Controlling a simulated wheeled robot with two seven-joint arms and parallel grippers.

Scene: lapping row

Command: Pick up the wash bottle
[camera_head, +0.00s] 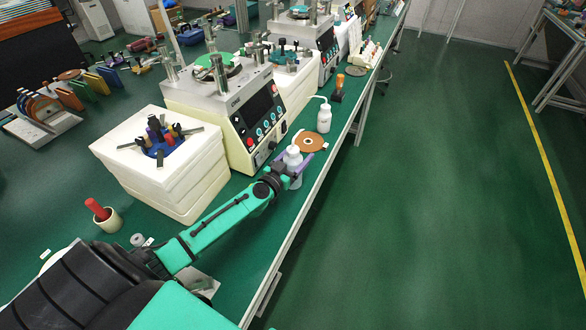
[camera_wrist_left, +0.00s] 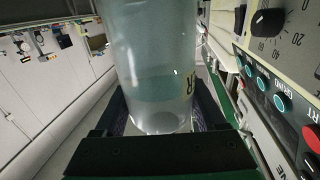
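A pale translucent bottle (camera_head: 295,179) with a white cap stands near the bench's right edge in the head view. My left gripper (camera_head: 293,164) is at this bottle, its purple fingers on either side. No spout shows on this bottle. A second white bottle (camera_head: 324,119) with a bent spout stands farther along the bench, apart from the gripper. My right gripper is not in view.
A brown disc (camera_head: 309,141) lies just beyond the gripper. A lapping machine with a control panel (camera_head: 256,118) stands close on the left. White stacked blocks (camera_head: 173,190) and a cup with a red handle (camera_head: 107,222) are nearer. Open floor lies right of the bench.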

